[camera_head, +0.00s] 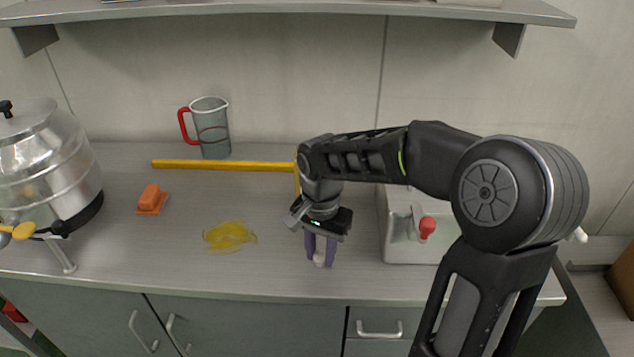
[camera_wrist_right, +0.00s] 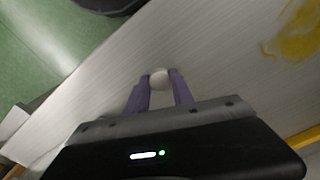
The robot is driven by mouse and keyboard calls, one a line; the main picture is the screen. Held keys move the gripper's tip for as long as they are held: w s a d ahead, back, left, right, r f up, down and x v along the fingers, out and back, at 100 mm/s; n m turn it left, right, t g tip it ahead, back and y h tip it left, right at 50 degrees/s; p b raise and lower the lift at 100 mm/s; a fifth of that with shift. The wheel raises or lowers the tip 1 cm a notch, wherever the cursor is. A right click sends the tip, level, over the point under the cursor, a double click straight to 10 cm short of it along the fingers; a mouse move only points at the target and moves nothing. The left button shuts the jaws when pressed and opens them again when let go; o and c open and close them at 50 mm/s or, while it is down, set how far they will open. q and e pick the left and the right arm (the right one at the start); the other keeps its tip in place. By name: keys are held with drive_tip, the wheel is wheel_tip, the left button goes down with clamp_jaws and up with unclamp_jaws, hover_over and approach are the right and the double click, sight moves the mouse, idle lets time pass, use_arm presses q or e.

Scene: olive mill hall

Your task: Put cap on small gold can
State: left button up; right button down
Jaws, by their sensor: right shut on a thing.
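My right gripper (camera_head: 320,254) reaches down over the front middle of the counter, its purple fingers shut on a small white piece (camera_head: 319,260). The piece looks like the cap, though its shape is mostly hidden by the fingers. In the right wrist view the white piece (camera_wrist_right: 159,77) shows a rounded end between the fingertips (camera_wrist_right: 160,84). It is near the counter surface; I cannot tell whether it touches it. I see no small gold can in either view. My left gripper is not in view.
A white box (camera_head: 400,235) with a red knob (camera_head: 427,227) is right.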

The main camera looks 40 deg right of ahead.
drive_tip(key=shift+r+p, duration=2.3)
drive_tip(key=shift+r, duration=0.7)
wheel_tip(320, 180, up, 6)
drive_tip(key=p, duration=0.4)
drive_tip(key=shift+r+p, duration=0.1)
drive_tip(key=shift+p, duration=0.3)
